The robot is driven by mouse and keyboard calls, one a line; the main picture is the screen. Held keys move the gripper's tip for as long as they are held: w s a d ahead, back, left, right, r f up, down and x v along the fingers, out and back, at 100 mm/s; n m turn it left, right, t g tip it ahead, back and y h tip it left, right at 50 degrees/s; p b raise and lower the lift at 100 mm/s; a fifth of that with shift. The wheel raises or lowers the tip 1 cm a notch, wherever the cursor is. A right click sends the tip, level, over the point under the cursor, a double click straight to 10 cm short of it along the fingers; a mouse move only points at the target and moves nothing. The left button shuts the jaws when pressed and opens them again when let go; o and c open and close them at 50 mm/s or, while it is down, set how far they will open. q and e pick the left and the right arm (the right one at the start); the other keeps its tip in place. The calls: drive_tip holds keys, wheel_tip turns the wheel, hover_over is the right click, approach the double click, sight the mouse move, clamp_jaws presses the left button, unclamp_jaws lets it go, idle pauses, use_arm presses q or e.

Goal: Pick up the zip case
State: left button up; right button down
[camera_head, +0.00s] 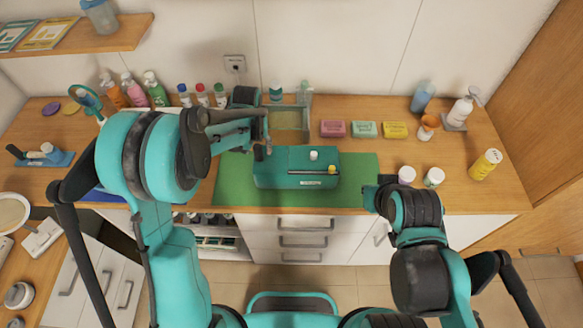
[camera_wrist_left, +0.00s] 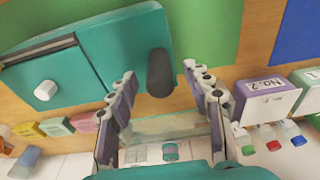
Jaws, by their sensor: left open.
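The teal zip case (camera_head: 272,170) lies on the green mat (camera_head: 358,172) at the front middle of the counter, with a dark zip line across its top. In the left wrist view the case (camera_wrist_left: 125,45) fills the upper left, and a dark rounded tab shows at its end. My left gripper (camera_head: 262,136) is open at the case's far left end. In the left wrist view its fingers (camera_wrist_left: 160,78) stand either side of the tab; I cannot tell whether they touch it. My right gripper (camera_head: 372,196) is by the mat's right front edge, its jaws unclear.
Pink (camera_head: 333,128), green and yellow bars lie to the right. Bottles line the back left. The mat's right part is clear.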

use_arm(q)
clamp_jaws()
drive_tip(key=shift+r, duration=0.1)
drive_tip(key=shift+d+r, duration=0.15)
drive_tip(key=shift+r, duration=1.9)
drive_tip(key=s+d+r, duration=0.4)
drive_tip(key=d+r, duration=0.2)
drive_tip(key=d, duration=0.4)
drive_tip(key=shift+d+r+p, duration=0.4)
